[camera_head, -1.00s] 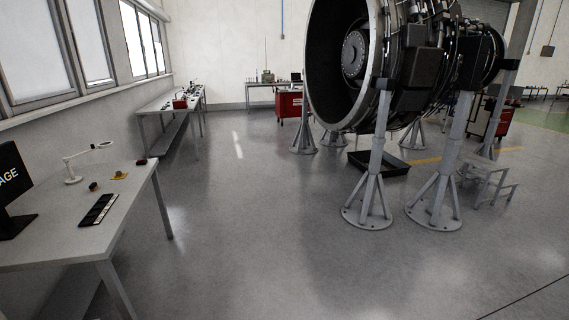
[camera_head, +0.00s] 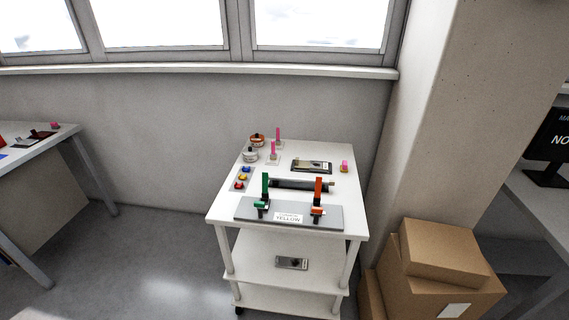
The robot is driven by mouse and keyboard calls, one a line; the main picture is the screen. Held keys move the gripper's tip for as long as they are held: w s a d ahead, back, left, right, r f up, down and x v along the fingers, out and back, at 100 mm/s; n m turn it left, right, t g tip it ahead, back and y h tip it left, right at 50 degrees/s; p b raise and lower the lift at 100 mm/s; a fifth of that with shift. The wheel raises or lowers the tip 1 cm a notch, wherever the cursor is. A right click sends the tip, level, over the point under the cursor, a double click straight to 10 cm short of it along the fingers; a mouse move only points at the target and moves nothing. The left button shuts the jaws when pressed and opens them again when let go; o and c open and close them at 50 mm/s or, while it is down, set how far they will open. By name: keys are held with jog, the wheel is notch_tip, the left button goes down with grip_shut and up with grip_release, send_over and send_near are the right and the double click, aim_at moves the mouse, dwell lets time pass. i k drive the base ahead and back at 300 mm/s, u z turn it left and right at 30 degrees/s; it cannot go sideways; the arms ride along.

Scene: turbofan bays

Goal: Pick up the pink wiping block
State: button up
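A small pink block (camera_head: 345,163) sits at the right edge of the white cart's top (camera_head: 228,207), with a yellowish lower part. Another small pink block (camera_head: 54,125) lies at the far right corner of the left table (camera_head: 70,134). I cannot tell which one is the wiping block. Two upright pink pieces (camera_head: 278,134) stand on small pale bases at the back of the cart. My gripper is not in view.
The cart also carries a grey board (camera_head: 240,211) with green (camera_head: 265,183) and orange (camera_head: 318,190) uprights, a dark flat device (camera_head: 312,167) and round tins (camera_head: 257,140). Cardboard boxes (camera_head: 440,262) stand right of the cart. Floor (camera_head: 150,265) is clear between table and cart.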

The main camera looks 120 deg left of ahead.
aim_at(344, 168)
jog(key=u, duration=3.55)
jog(key=i, duration=1.65)
jog(key=u, duration=0.05)
